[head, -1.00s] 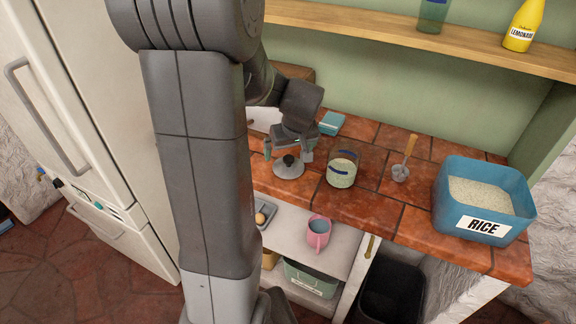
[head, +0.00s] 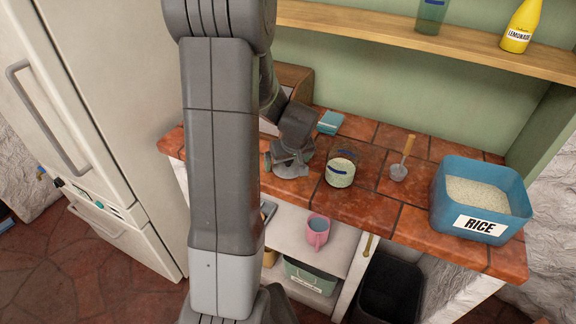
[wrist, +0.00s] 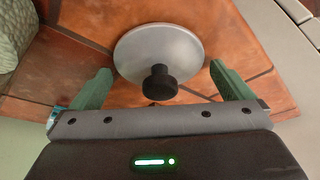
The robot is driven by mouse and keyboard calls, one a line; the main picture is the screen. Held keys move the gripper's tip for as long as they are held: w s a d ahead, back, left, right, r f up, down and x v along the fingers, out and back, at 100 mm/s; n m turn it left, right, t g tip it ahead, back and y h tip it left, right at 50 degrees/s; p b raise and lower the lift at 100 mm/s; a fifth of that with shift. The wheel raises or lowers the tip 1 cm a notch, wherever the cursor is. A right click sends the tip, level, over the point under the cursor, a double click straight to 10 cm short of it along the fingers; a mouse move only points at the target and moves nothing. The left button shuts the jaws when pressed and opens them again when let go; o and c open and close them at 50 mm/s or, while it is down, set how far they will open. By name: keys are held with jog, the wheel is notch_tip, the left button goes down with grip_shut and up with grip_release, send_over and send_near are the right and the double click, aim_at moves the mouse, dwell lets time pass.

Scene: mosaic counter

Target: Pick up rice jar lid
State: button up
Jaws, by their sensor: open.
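The rice jar lid (wrist: 158,52) is a round grey metal disc with a black knob (wrist: 160,83), lying on the tiled counter. In the head view the lid (head: 291,170) is partly covered by my gripper. My gripper (head: 289,160) is low over the lid, with its fingers open. In the wrist view the open green fingers of my gripper (wrist: 162,85) stand to the left and right of the knob, apart from it. A glass jar (head: 340,170) with pale contents stands just right of the lid.
A metal scoop with a wooden handle (head: 403,160) and a blue rice bin (head: 482,200) stand farther right on the counter (head: 378,208). A teal box (head: 331,122) lies behind. A pink mug (head: 317,231) is on the shelf below. A wooden shelf (head: 400,32) runs above.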

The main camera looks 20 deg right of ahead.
jog(key=c, duration=0.9)
jog(key=shift+o, duration=0.2)
jog(key=shift+r, duration=0.1)
